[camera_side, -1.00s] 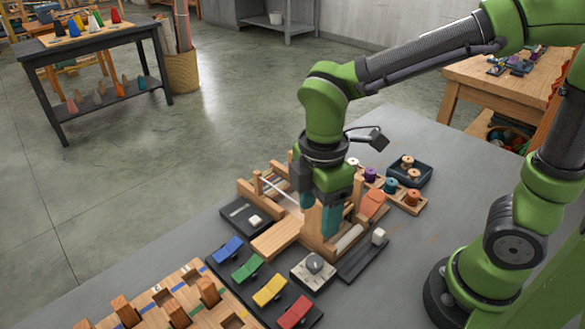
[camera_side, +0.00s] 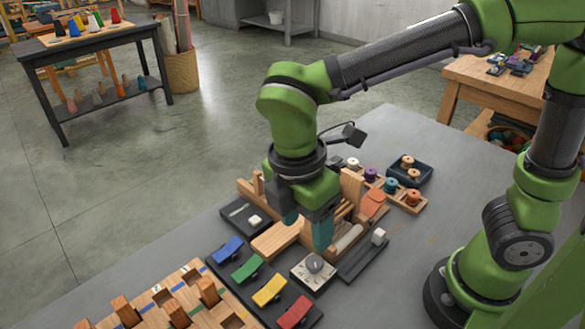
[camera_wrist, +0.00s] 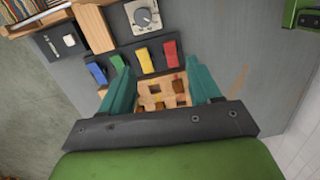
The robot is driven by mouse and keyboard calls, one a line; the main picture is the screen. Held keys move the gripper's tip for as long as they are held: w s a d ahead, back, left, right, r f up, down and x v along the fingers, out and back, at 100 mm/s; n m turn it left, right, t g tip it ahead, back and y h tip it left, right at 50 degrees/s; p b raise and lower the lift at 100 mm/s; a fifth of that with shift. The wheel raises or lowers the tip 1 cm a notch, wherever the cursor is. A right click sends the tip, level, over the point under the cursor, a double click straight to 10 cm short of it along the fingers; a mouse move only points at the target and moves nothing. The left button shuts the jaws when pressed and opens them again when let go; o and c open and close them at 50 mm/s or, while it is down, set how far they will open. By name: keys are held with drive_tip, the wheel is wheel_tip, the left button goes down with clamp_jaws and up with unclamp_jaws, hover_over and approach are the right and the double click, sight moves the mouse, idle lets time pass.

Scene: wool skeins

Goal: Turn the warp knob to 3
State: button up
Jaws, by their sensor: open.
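The warp knob (camera_side: 314,263) is a round grey knob on a pale square dial plate (camera_side: 301,276) with dark marks. The wrist view also shows the knob (camera_wrist: 144,17) at the top, beyond my fingertips. Its marks are too small to read, so I cannot tell its setting. My gripper (camera_side: 307,226) has teal fingers, apart and empty. In the side view it hangs above and behind the knob, beside the small wooden loom (camera_side: 348,190), without touching the knob. In the wrist view, the gripper (camera_wrist: 155,66) has several coloured levers between and beyond its fingers.
Blue (camera_side: 228,250), green (camera_side: 247,267), yellow (camera_side: 269,291) and red (camera_side: 294,312) levers sit left and in front of the knob. A dark slider with a white cap (camera_side: 379,237) lies to its right. A wooden pegboard (camera_side: 190,298) is at front left. Spools stand behind.

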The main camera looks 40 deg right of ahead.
sight(314, 262)
drive_tip(key=d+f+h, duration=0.1)
drive_tip(key=f, duration=0.4)
drive_tip(key=w+d+f+n+h, duration=0.1)
drive_tip(key=d+f, duration=0.1)
drive_tip(key=f, duration=0.3)
drive_tip(key=d+f+h, duration=0.1)
drive_tip(key=f, duration=0.4)
drive_tip(key=shift+w+d+f+n+t, duration=0.1)
drive_tip(key=shift+w+d+n+t, duration=0.2)
drive_tip(key=shift+w+t, duration=0.1)
drive_tip(key=shift+c, duration=0.3)
drive_tip(key=c, duration=1)
